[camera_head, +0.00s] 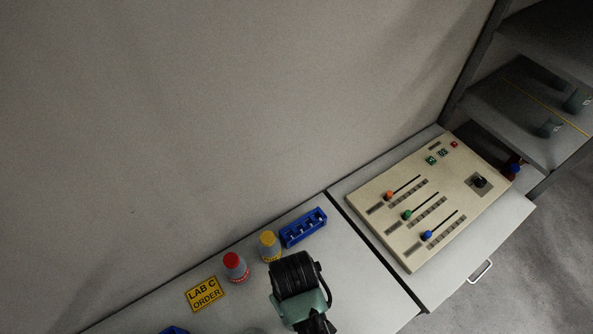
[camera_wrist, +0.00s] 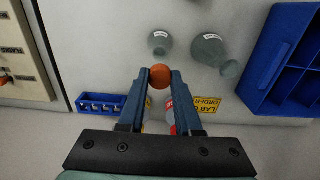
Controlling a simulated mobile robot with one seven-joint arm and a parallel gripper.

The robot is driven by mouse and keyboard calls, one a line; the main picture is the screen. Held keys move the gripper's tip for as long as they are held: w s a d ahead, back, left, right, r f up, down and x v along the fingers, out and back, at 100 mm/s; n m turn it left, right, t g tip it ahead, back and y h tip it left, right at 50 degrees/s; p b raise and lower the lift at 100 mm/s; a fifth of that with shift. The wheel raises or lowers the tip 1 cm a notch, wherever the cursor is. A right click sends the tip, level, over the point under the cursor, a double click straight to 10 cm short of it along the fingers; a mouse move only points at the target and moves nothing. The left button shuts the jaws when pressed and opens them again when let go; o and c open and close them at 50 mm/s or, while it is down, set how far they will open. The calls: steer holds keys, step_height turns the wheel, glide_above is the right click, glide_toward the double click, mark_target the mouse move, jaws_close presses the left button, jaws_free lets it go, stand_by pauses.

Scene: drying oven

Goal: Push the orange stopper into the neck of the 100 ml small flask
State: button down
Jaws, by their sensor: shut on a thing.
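In the wrist view the orange stopper (camera_wrist: 161,77) is between the fingertips of my gripper (camera_wrist: 160,76), which is shut on it. A small flask (camera_wrist: 159,43) with a white label stands just beyond the stopper, its base toward the top of the picture. The stopper looks apart from the flask or just over its neck; I cannot tell the height. A larger conical flask (camera_wrist: 212,48) stands to its right. Its label and the small one's are too small to read. In the head view my arm hides the stopper and most of the flasks.
On the bench are a blue rack (camera_head: 303,228), a yellow-capped bottle (camera_head: 269,246), a red-capped bottle (camera_head: 235,267) and a yellow "LAB C ORDER" sign (camera_head: 205,294). A control panel (camera_head: 430,200) lies at right. A blue tray (camera_wrist: 258,82) is at the wrist view's right.

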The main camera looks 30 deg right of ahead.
steer(key=shift+f+b, duration=2.2)
steer(key=shift+b, duration=0.05)
steer(key=shift+f+b, duration=0.4)
steer(key=shift+f, duration=0.5)
steer(key=shift+f+p, duration=0.1)
steer(key=shift+p, duration=0.45)
steer(key=shift+f, duration=0.85)
steer(key=c, duration=0.5)
jaws_free()
steer(key=shift+o, duration=0.2)
